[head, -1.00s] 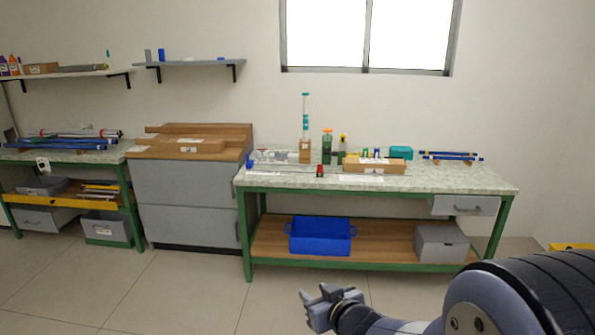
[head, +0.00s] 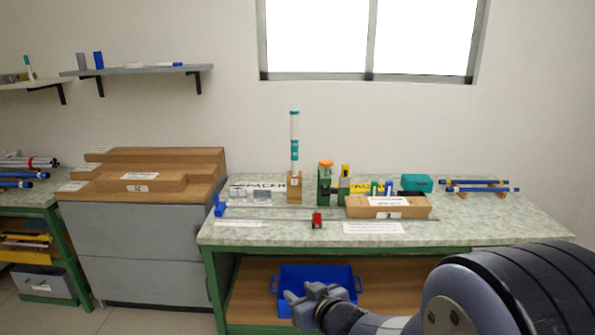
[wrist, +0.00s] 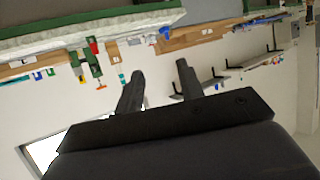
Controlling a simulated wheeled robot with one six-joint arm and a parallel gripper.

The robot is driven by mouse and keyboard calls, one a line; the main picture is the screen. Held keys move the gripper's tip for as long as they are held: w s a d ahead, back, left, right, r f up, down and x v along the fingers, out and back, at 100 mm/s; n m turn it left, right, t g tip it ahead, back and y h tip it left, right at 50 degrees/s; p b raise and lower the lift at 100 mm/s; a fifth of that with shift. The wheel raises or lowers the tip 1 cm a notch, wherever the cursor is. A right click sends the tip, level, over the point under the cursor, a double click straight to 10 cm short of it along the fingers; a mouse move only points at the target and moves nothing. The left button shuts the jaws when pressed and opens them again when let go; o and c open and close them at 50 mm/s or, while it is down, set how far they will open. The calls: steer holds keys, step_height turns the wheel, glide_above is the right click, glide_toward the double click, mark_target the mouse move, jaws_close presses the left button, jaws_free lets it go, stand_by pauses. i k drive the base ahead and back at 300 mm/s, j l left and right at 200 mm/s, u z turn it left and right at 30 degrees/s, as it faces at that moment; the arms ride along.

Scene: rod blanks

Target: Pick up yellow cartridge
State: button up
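A small upright piece with a yellow top (head: 345,171) stands on the bench, beside a green fixture with an orange knob (head: 326,164). It may be the yellow cartridge, but it is too small to be sure. Blue and green pieces (head: 381,187) stand just right of it, behind a wooden block (head: 388,208). My gripper (head: 309,295) is low in front of the bench, well short of the yellow-topped piece. In the wrist view my gripper (wrist: 158,86) has its two fingers apart with nothing between them. That view is upside down, with the bench items small at upper left.
The bench top (head: 480,225) is clear at its front right. A clear-and-teal tube (head: 294,150) stands in a wooden base, and a small red piece (head: 317,219) sits near the front edge. A blue bin (head: 318,277) is on the lower shelf. Stepped wooden blocks (head: 160,170) stand left.

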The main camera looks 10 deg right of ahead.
mark_target(345, 169)
steer(key=i+z, duration=0.25)
steer(key=i, duration=0.3)
steer(key=i+j+z, duration=0.25)
steer(key=i, duration=0.3)
steer(key=i+j+z, duration=0.25)
steer(key=i, duration=0.25)
steer(key=i+j+z, duration=0.25)
steer(key=i+j, duration=0.15)
steer(key=i, duration=0.1)
